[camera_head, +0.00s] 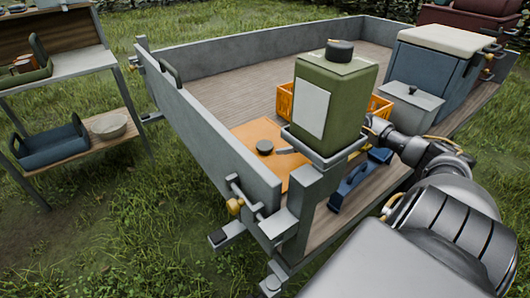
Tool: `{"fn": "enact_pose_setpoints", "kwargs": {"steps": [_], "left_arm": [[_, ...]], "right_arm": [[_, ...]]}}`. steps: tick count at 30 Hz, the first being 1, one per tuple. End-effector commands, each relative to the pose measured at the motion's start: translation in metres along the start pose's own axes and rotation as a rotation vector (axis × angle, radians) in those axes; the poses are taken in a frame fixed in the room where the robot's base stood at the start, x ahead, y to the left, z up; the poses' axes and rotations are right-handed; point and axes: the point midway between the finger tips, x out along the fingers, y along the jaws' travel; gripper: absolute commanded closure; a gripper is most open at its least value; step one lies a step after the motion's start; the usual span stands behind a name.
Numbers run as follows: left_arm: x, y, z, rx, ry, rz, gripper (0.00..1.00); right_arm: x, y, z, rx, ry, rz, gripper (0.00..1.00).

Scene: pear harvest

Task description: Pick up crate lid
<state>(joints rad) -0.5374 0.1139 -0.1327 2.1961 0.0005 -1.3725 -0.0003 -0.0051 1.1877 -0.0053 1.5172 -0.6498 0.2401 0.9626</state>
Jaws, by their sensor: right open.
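The crate lid (250,132) looks like a flat orange panel with a round dark knob on top. It lies on the trailer bed near the left side wall, and the green canister and its holder cover its right part. An orange crate (285,101) stands behind the canister, partly hidden by it. My right arm comes in from the lower right. My right gripper (374,124) is just right of the canister, apart from the lid's visible part. It is open, though its fingertips are largely hidden. My left gripper is not in view.
A green canister (345,110) stands in a holder at the trailer's near corner. A blue toolbox-like item (350,190) lies right of it. A grey box (410,105) and a blue cooler (428,70) stand at right. Grey walls (205,120) edge the bed.

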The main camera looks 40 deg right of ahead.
Motion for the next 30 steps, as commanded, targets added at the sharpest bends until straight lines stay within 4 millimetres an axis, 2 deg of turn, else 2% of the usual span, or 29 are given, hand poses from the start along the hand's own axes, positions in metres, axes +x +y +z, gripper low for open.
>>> {"fn": "enact_pose_setpoints", "kwargs": {"steps": [6, 16, 25, 30], "left_arm": [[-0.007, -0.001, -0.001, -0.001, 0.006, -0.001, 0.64], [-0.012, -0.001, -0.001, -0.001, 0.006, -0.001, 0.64], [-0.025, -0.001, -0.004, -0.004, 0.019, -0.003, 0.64], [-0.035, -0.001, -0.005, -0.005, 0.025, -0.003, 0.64]], "right_arm": [[0.017, 0.001, -0.001, 0.001, 0.003, 0.0, 0.14], [0.027, 0.001, -0.002, 0.0, 0.003, -0.001, 0.14], [0.062, 0.004, -0.005, 0.001, 0.004, -0.001, 0.14], [0.074, 0.004, -0.006, 0.0, 0.001, -0.001, 0.14]]}}
